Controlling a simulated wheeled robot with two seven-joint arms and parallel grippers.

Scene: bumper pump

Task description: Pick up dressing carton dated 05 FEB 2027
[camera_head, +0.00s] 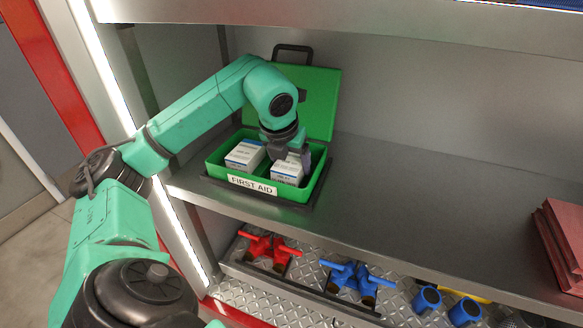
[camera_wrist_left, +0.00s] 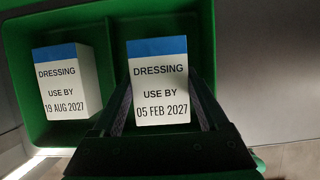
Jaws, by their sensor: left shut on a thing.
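The dressing carton dated 05 FEB 2027 (camera_wrist_left: 160,80) is white with a blue band and sits in the right part of the green first aid box. It also shows in the head view (camera_head: 287,170). My left gripper (camera_wrist_left: 160,118) is shut on this carton, one finger on each side; in the head view the gripper (camera_head: 296,157) is over the box's right compartment. The other carton, dated 19 AUG 2027 (camera_wrist_left: 68,88), stands in the left compartment and shows in the head view (camera_head: 245,154). My right gripper is not in view.
The green first aid box (camera_head: 216,170) stands open on a metal shelf (camera_head: 390,200), its lid (camera_head: 322,105) raised behind. The shelf to the right is clear up to a red stack (camera_head: 562,235). Red valves (camera_head: 268,250) and blue valves (camera_head: 355,280) lie below.

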